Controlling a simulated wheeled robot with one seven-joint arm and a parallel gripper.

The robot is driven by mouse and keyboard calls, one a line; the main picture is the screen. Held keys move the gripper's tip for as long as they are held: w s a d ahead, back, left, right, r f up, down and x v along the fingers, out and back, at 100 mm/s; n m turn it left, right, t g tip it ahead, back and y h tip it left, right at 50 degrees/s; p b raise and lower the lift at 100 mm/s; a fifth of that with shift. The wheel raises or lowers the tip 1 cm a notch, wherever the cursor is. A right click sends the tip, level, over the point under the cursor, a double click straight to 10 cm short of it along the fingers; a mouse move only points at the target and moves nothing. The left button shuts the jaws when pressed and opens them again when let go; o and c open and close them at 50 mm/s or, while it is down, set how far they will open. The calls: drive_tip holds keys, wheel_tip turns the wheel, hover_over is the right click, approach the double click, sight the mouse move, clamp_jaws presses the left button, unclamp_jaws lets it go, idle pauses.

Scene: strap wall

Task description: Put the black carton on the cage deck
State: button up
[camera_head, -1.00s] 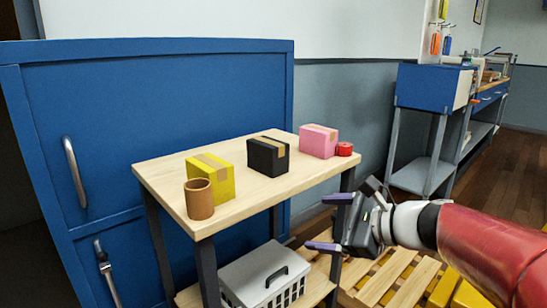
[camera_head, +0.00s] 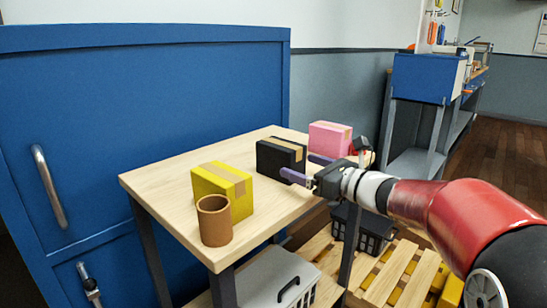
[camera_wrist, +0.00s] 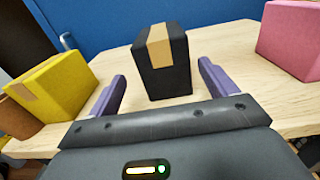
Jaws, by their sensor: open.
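The black carton (camera_head: 276,158), with a tan tape strip, stands upright on the wooden table top (camera_head: 160,186) between a yellow carton and a pink carton. My gripper (camera_head: 305,168) is open and empty, at the table's front right edge and facing the black carton. In the wrist view the black carton (camera_wrist: 168,78) stands ahead, between the two purple fingers, with the fingertips near its front face. I cannot tell whether they touch it. I cannot tell which surface is the cage deck.
The yellow carton (camera_head: 222,183) and a brown cup (camera_head: 214,222) stand left; the pink carton (camera_head: 329,139) stands right, near a red item partly hidden by my gripper. A pale crate (camera_head: 275,282) sits below. A dark slatted crate (camera_head: 372,226) stands by a pallet (camera_head: 395,272). A blue cabinet (camera_head: 150,110) is behind.

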sight(286, 157)
drive_tip(key=x, duration=0.3)
drive_tip(key=p+x, duration=0.1)
drive_tip(key=x, duration=0.2)
drive_tip(key=shift+w+r, duration=0.15)
drive_tip(key=shift+w, duration=0.25)
drive_tip(key=c, duration=1.4)
